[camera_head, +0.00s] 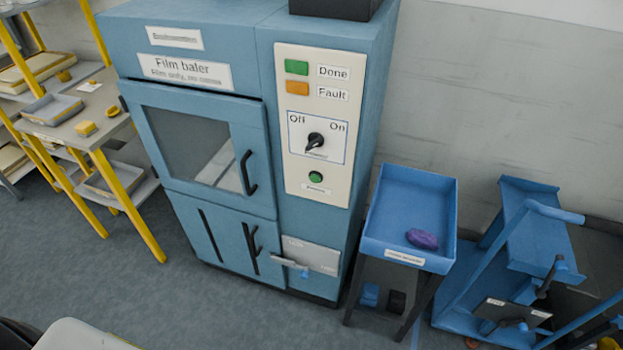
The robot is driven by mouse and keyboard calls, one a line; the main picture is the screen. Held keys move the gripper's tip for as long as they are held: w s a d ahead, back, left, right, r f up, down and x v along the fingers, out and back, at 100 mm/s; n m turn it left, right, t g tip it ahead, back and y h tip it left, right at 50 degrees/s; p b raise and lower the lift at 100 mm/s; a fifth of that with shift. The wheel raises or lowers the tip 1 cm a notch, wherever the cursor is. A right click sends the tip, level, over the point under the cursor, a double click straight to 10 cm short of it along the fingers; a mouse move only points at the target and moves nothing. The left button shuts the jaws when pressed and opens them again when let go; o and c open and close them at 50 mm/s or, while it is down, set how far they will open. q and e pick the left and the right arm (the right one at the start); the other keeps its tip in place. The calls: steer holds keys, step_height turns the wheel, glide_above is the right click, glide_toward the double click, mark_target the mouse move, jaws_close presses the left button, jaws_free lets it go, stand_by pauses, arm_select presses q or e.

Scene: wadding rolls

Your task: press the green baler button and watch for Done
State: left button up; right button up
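The blue film baler (262,140) stands in the middle, with a cream control panel (343,95) on its right front. The round green button (316,177) sits low on the panel above a small label. A green rectangle marked Done (296,67) and an orange rectangle marked Fault (298,88) are at the top; I cannot tell whether either is lit. Between them and the button is a black knob (315,140) on an Off/On plate; its setting is unclear. The windowed upper door (200,145) looks closed. Neither of my grippers is in view.
Right of the baler, a blue tray (410,190) on a dark stand holds a purple lump (422,239). A blue cart (540,225) stands further right. Yellow-framed shelving (128,205) with trays is at left. Grey floor (215,310) is open in front of the baler.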

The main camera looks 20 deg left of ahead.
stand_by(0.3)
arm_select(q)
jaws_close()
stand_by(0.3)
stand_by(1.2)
